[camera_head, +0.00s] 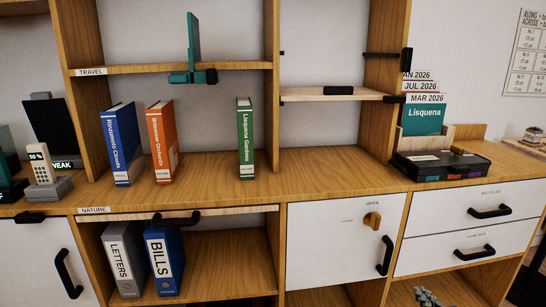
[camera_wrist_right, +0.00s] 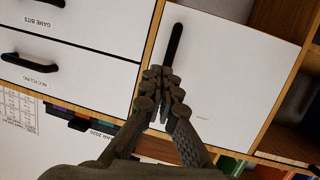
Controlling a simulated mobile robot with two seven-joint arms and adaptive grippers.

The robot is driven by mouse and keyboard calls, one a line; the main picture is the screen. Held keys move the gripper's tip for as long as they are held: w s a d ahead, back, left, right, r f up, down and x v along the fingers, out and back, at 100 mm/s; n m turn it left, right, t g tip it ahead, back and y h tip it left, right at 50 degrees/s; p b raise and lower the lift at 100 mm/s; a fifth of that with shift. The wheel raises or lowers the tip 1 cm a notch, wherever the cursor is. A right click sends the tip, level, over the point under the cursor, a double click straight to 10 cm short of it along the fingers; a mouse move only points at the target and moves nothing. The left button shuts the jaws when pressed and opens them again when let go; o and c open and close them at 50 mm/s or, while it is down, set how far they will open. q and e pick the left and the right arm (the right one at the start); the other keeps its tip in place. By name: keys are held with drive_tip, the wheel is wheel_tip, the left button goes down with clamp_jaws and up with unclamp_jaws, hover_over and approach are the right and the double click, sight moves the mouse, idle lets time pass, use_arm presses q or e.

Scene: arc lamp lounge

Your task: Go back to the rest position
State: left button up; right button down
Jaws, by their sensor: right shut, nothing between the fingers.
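My right gripper (camera_wrist_right: 165,80) shows in the right wrist view, its fingers shut together with nothing between them. The fingertips appear in front of a white cabinet door (camera_wrist_right: 235,75), close to the lower end of its black handle (camera_wrist_right: 174,45). I cannot tell whether they touch it. In the head view the same white door (camera_head: 335,255) is closed, with a black handle (camera_head: 386,256) at its right edge. I cannot make out either gripper clearly in the head view. My left gripper is in neither view.
The wooden counter (camera_head: 230,190) carries a blue book (camera_head: 121,145), an orange book (camera_head: 161,143) and a green book (camera_head: 245,140). A black tray (camera_head: 440,163) stands at right. White drawers (camera_head: 470,225) are closed. Binders stand in the lower left shelf. The counter's middle front is clear.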

drive_tip(key=s+a+f+g, duration=0.4)
drive_tip(key=s+f, duration=0.1)
drive_tip(key=s, duration=0.4)
drive_tip(key=s+a+f+n+g, duration=0.1)
drive_tip(key=s+a+f+g, duration=0.2)
drive_tip(key=s, duration=0.6)
drive_tip(key=s+a+f+g, duration=0.4)
drive_tip(key=s+a+f, duration=0.3)
drive_tip(key=s+f, duration=0.1)
drive_tip(key=shift+s+f+n+g, duration=0.15)
drive_tip(key=shift+s+n+g, duration=0.15)
drive_tip(key=shift+s, duration=0.35)
